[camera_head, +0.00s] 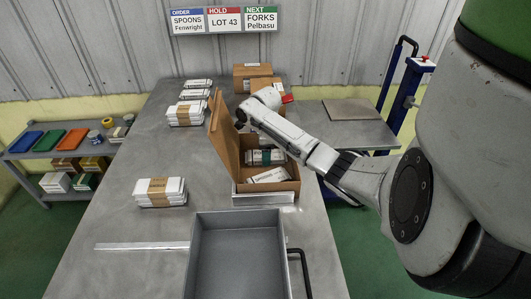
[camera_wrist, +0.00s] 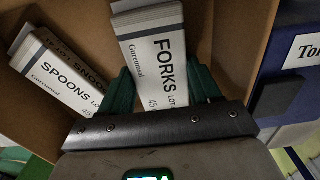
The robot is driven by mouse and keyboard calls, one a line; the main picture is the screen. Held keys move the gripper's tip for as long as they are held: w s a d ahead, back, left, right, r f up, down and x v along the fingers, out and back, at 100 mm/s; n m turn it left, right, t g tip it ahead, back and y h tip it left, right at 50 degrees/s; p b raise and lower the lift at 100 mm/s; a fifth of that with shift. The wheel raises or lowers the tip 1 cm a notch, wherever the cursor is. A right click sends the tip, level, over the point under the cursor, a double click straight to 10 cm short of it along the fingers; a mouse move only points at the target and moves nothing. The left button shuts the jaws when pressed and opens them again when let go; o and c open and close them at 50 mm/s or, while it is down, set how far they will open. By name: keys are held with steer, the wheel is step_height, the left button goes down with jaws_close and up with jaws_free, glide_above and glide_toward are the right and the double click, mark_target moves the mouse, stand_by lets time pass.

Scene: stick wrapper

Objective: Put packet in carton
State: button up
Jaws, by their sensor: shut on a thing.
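In the wrist view, a white packet lettered FORKS (camera_wrist: 162,62) stands between the two green fingers of my gripper (camera_wrist: 158,78), which is shut on it. A white packet lettered SPOONS (camera_wrist: 62,78) lies tilted to the left of it, with another box edge behind. Brown cardboard (camera_wrist: 235,40) surrounds them. In the head view, the open brown carton (camera_head: 268,188) stands at the middle of the table with its flap (camera_head: 217,130) raised on the left. A white packet (camera_head: 268,175) lies inside. My arm reaches over the carton; the fingers are not clear there.
A grey tray (camera_head: 190,270) stands in front of the carton. The table's left front is mostly clear, with a metal strip (camera_head: 140,246).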

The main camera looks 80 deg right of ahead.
steer(key=o, duration=1)
steer(key=shift+f, duration=0.1)
steer(key=shift+o, duration=0.2)
step_height(320, 180, up, 12)
steer(key=p, duration=0.2)
